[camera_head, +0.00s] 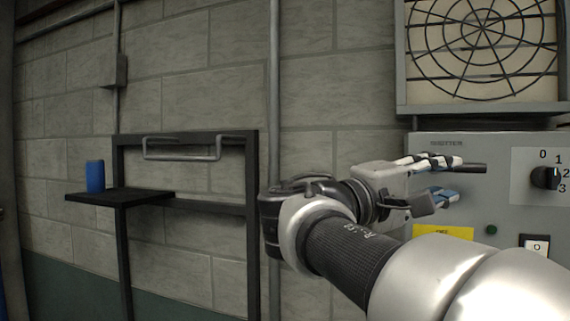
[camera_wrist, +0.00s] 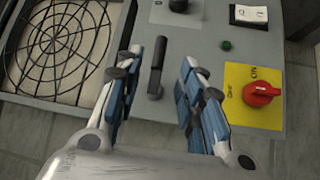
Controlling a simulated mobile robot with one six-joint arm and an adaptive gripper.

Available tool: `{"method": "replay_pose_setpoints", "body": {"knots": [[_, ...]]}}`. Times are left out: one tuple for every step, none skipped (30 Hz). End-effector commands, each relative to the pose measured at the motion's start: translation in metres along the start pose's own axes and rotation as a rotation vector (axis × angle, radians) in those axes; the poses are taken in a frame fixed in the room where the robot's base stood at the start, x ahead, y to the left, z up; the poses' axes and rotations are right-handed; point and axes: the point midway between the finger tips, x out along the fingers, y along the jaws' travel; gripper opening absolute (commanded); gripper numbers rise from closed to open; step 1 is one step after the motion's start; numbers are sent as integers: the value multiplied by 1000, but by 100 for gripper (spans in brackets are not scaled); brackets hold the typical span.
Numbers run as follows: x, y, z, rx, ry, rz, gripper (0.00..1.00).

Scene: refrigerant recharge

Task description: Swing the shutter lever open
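The shutter lever (camera_wrist: 157,66) is a dark bar on the front of the grey control panel. In the wrist view it lies between my gripper's two blue-padded fingers, with a gap on each side. In the head view, the lever's dark end (camera_head: 474,168) sticks out sideways to the right past the fingers, below the "SHUTTER" label. My gripper (camera_head: 443,178) is open at the panel; it also shows in the wrist view (camera_wrist: 158,75). Contact between fingers and lever cannot be made out. My arm hides part of the panel in the head view.
The panel also carries a numbered black dial (camera_head: 545,177), a white rocker switch (camera_head: 535,246), a green button (camera_head: 491,230) and a red knob (camera_wrist: 261,93) on yellow. A round fan grille (camera_head: 483,45) sits above. A blue can (camera_head: 95,176) stands on a dark shelf (camera_head: 120,197) at left.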

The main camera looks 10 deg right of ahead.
Motion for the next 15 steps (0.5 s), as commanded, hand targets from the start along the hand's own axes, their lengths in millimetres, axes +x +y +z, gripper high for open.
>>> {"method": "replay_pose_setpoints", "body": {"knots": [[13,2,1,-1,-6,1,36],[20,2,1,-1,-7,1,36],[28,2,2,-1,-7,1,36],[34,2,1,-1,-6,1,36],[40,2,1,-2,-6,1,36],[48,2,1,-2,-5,1,36],[52,1,1,-2,-5,1,36],[57,1,1,-2,-4,0,36],[63,1,1,-2,-4,0,36],[66,1,0,-2,-3,0,36],[70,1,0,-1,-3,0,36],[73,1,0,-1,-2,0,36],[76,1,0,0,-1,0,36],[78,1,0,0,-1,0,36],[79,1,0,0,-1,0,36]]}}
